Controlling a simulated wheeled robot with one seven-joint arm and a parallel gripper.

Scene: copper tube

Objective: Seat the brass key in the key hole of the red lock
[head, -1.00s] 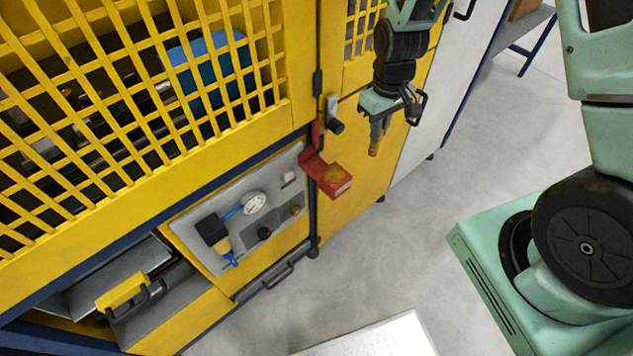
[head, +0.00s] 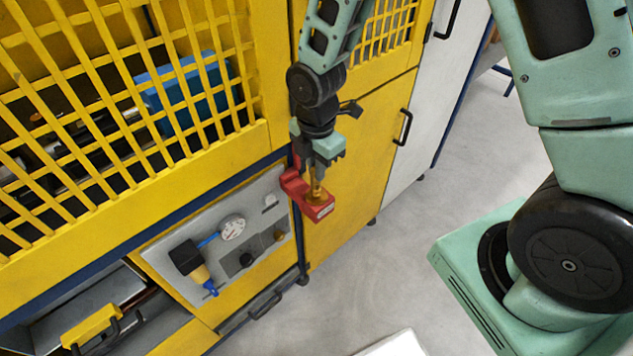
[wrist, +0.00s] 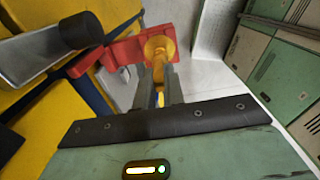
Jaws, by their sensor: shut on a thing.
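The red lock (head: 321,212) sticks out from the yellow cabinet's edge, with a round brass face on top. It also shows in the wrist view (wrist: 122,54), where its brass face (wrist: 159,45) lies just past my fingertips. My gripper (head: 315,176) is directly above the lock, pointing down, its fingers (wrist: 159,76) shut on the brass key (head: 317,189). The key's lower end meets the brass face in the head view. I cannot tell whether it is inside the key hole, which is hidden. A bit of the key shows between the fingers in the wrist view (wrist: 160,99).
A grey panel (head: 180,227) with a gauge (head: 232,227) and knobs lies left of the lock. The yellow mesh door (head: 150,160) is above it. A dark cylindrical handle (wrist: 80,30) is left of the lock in the wrist view. Open floor (head: 375,260) lies to the right.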

